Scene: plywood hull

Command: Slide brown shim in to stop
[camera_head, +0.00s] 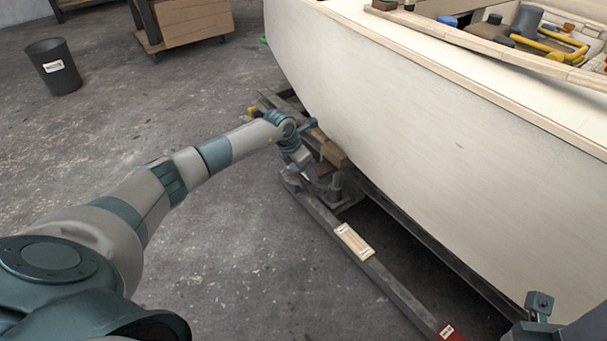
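My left gripper (306,173) is down beside the hull's cradle, at the end of the arm that comes in from the left. A small dark reddish-brown piece (325,169), which looks like the brown shim, is right by its fingertips. At this size I cannot tell whether the fingers are open or shut on it. A lighter brown wooden block (336,155) sits just behind, against the lower side of the pale plywood hull (430,125).
The dark cradle rail (390,287) runs below the hull, with a pale labelled plate (354,241) and a red labelled part (447,332) on it. A black bin (54,68) and a wooden crate (190,22) stand far off. The concrete floor at left is clear.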

